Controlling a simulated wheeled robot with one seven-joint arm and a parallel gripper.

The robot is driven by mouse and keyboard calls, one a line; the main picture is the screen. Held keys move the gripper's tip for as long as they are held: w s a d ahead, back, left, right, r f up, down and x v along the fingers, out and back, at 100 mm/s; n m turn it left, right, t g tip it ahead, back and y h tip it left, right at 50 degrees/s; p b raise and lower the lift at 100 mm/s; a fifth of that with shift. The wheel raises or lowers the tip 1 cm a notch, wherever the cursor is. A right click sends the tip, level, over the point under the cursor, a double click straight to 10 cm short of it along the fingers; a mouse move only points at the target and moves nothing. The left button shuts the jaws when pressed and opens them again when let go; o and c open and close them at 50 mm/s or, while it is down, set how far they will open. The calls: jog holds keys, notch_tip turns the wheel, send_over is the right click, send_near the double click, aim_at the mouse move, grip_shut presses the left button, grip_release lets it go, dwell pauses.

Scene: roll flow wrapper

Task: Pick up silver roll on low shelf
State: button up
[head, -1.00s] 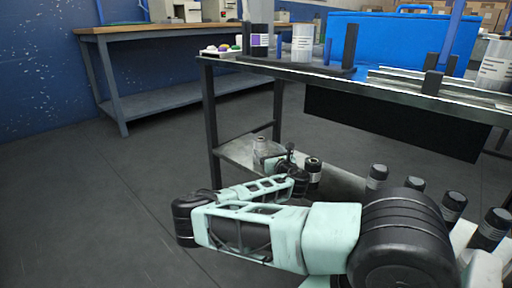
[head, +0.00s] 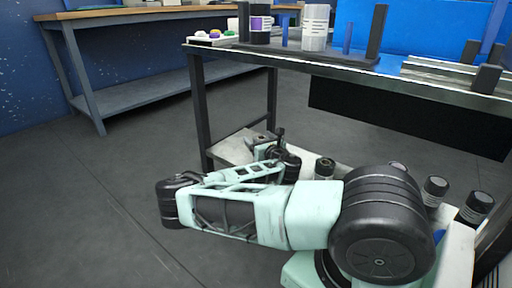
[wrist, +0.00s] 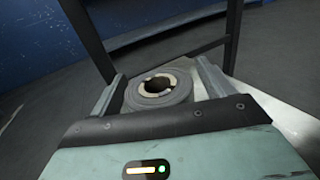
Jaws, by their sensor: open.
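In the wrist view, a grey roll (wrist: 160,90) with a pale ring around a dark core hole stands between the two fingers of my gripper (wrist: 160,87). The fingers are open, one on each side of the roll. Whether they touch it cannot be told. In the head view, my gripper (head: 272,142) is over the left end of the low shelf (head: 232,152). My own arm hides the roll there.
Several dark rolls with grey bands, such as one roll (head: 325,168), stand along the low shelf to the right. The upper table (head: 300,62) overhangs the shelf, and a table leg (head: 201,110) stands at its left end. Open floor lies to the left.

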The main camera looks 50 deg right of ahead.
jog(key=c, duration=1.3)
jog(key=shift+r, duration=0.1)
